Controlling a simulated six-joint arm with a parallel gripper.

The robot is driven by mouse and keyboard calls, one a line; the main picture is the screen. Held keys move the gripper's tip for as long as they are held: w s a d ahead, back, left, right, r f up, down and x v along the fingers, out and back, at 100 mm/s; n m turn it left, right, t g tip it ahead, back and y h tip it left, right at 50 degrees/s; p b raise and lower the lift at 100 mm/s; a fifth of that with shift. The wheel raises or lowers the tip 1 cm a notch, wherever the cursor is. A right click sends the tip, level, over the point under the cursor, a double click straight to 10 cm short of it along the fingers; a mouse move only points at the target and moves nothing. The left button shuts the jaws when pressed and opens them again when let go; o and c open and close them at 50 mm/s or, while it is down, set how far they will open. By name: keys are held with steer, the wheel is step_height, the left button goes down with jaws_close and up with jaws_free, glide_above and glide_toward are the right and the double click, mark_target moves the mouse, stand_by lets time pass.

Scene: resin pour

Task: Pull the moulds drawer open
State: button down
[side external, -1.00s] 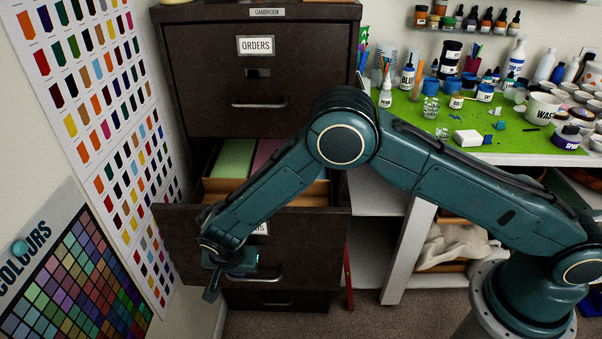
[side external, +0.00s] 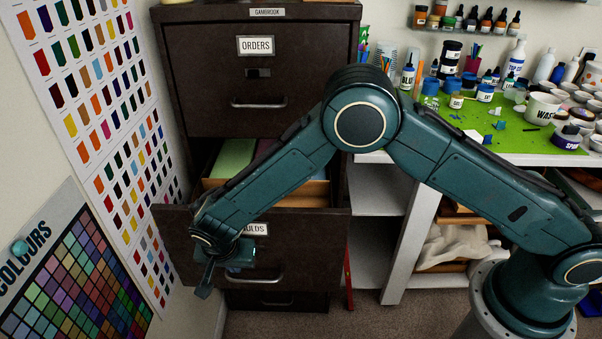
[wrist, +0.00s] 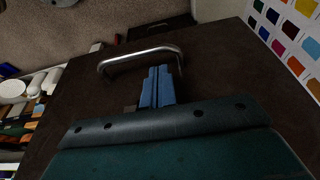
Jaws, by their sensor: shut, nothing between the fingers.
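The moulds drawer (side external: 180,240) is a dark brown metal cabinet drawer, standing pulled out below the closed orders drawer, its top open. Its label (side external: 251,229) is partly covered by my arm and reads "ULDS". Its metal bar handle (side external: 268,278) shows below the label. The handle also shows in the wrist view (wrist: 138,56). My gripper (side external: 236,267) is in front of the drawer face, left of the handle.
Green (side external: 232,157) and pink items lie inside the open drawer, partly hidden by my arm. The orders drawer (side external: 258,80) above is closed. A colour chart board (side external: 75,270) leans at the left wall. A green-topped bench (side external: 480,125) with bottles and pots stands right.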

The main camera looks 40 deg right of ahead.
steer(key=s+d+r+n, duration=0.1)
steer(key=d+r, duration=0.2)
steer(key=r, duration=0.3)
steer(key=s+d+r+y, duration=0.1)
steer(key=d+r, duration=0.1)
steer(key=r, duration=0.5)
steer(key=s+d+r+n, duration=0.1)
steer(key=d+r, duration=0.2)
steer(key=r, duration=0.3)
steer(key=s+d+r+n+y, duration=0.1)
steer(key=s+d+r+n, duration=0.1)
steer(key=s+d+r, duration=0.55)
steer(key=s+d+r+n+t, duration=0.1)
steer(key=s+d+r+n, duration=0.1)
steer(key=s+d, duration=0.4)
steer(key=s+d+r+n+t, duration=0.2)
steer(key=s+d, duration=0.4)
steer(key=s, duration=0.6)
steer(key=shift+s+r+n+y, duration=0.3)
steer(key=shift+r+n, duration=0.2)
steer(key=shift+r, duration=0.35)
steer(key=shift+w, duration=0.1)
